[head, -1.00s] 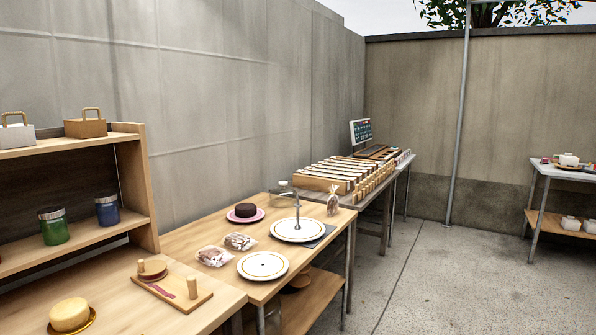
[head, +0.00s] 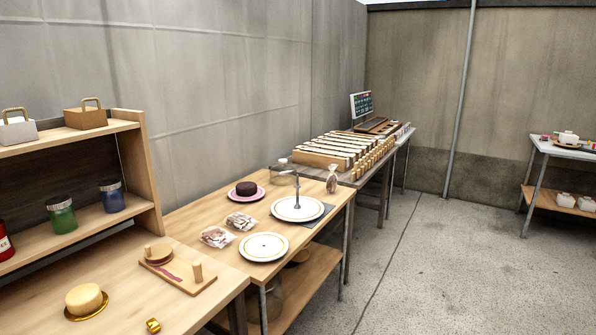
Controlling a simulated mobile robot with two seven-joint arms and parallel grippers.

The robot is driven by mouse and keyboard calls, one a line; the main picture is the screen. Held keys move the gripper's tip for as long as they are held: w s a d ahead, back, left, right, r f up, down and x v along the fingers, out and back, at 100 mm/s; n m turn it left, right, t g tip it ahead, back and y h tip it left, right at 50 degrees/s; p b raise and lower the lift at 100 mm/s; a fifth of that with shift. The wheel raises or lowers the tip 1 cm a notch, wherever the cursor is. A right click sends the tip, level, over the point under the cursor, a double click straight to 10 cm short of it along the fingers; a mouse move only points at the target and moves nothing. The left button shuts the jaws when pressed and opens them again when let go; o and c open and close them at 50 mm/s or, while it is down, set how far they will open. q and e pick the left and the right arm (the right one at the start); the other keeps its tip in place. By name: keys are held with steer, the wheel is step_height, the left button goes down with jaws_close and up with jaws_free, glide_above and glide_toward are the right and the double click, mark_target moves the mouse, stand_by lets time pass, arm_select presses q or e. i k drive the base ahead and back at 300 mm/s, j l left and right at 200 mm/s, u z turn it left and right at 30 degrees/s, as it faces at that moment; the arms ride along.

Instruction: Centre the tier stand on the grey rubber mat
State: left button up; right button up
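The tier stand (head: 283,208) is a white plate with a gold rim and a grey centre post, upright on the wooden table in the head view. The grey rubber mat (head: 326,210) lies under it. The mat shows mainly as a dark strip at the plate's right and front right, so the plate looks off to the left on it. A separate white plate with a gold ring (head: 279,248) and a small centre hole lies nearer on the same table. Neither of my grippers is in view.
A dark cake on a pink plate (head: 260,195), bagged treats (head: 217,237) and a clear dome (head: 282,177) surround the stand. A bagged item (head: 332,181) stands behind its right side. Open floor (head: 440,260) lies right of the tables.

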mark_target(297, 207)
steer(key=i+l, duration=1.1)
steer(key=i+l+z, duration=0.1)
steer(key=i+l, duration=0.95)
steer(key=i, duration=0.15)
